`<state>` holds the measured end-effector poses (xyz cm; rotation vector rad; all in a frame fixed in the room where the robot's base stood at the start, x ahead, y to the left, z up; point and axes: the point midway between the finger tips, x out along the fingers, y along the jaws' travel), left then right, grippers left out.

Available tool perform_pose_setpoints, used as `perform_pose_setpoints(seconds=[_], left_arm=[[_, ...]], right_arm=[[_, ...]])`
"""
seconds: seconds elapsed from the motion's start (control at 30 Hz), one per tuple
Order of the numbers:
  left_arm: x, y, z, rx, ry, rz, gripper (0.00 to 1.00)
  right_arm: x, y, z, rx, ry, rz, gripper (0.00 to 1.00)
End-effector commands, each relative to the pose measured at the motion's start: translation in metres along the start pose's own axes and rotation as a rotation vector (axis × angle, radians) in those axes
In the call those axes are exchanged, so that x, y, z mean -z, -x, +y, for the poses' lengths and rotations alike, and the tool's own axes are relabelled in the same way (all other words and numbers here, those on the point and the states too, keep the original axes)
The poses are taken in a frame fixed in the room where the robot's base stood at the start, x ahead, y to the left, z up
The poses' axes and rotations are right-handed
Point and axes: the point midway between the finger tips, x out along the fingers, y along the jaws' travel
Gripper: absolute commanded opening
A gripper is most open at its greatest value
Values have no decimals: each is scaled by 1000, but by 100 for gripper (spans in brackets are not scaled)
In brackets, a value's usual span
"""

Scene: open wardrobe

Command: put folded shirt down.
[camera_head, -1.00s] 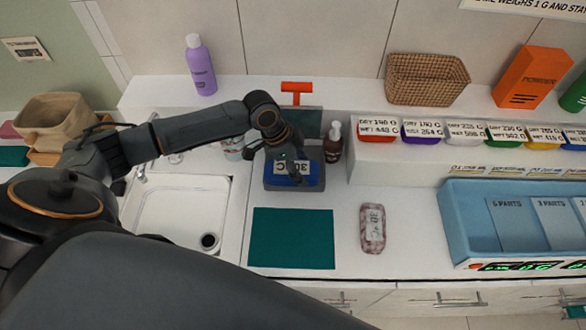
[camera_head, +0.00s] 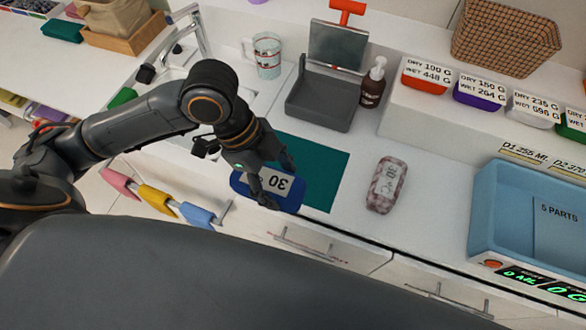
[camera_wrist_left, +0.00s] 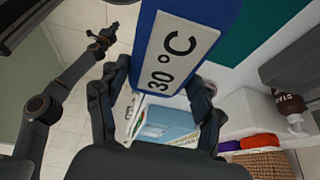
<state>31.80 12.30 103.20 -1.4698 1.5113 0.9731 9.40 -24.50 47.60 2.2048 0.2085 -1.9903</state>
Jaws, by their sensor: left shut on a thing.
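The blue folded shirt (camera_head: 240,184) is a flat bundle with a white label reading 30 °C. My left gripper (camera_head: 278,183) is shut on it and holds it over the counter's front edge, in front of the teal mat (camera_head: 322,172), covering part of it in the head view. In the left wrist view the blue shirt (camera_wrist_left: 146,30) is between the fingers, its label facing the camera. The teal mat is bare where it shows. In that view my right gripper (camera_wrist_left: 103,40) is small at the upper left; its jaws are unclear.
A patterned bundle (camera_head: 386,185) lies right of the mat. A grey tray (camera_head: 322,108) stands empty behind, with a brown bottle (camera_head: 373,85) beside it. A blue bin (camera_head: 500,210) stands at the right. Coloured cloths (camera_head: 158,198) hang at the lower left.

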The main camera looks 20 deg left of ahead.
Motion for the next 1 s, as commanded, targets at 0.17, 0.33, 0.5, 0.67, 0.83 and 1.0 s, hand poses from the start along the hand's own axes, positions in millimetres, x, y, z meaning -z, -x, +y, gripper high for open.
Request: perform_pose_setpoints(seconds=[0.17, 0.33, 0.5, 0.67, 0.83, 1.0], left_arm=[[-2, -14, -38, -2, 4, 2, 43], [-6, -32, -81, -1, 4, 2, 43], [-17, -64, -108, -3, 3, 2, 43], [-24, -82, -124, -1, 1, 1, 43], [-28, -93, -133, 0, 0, 1, 43], [-37, -113, -132, -1, 1, 0, 43]], right_arm=[[-4, 12, -19, 23, -2, -7, 0], [-7, 22, -22, 27, 0, -11, 0], [-6, 27, -15, 19, 2, -12, 0], [-5, 30, -8, 10, 0, -10, 0], [-3, 32, -6, 8, -1, -8, 0], [-2, 46, -5, 8, -1, -8, 0]])
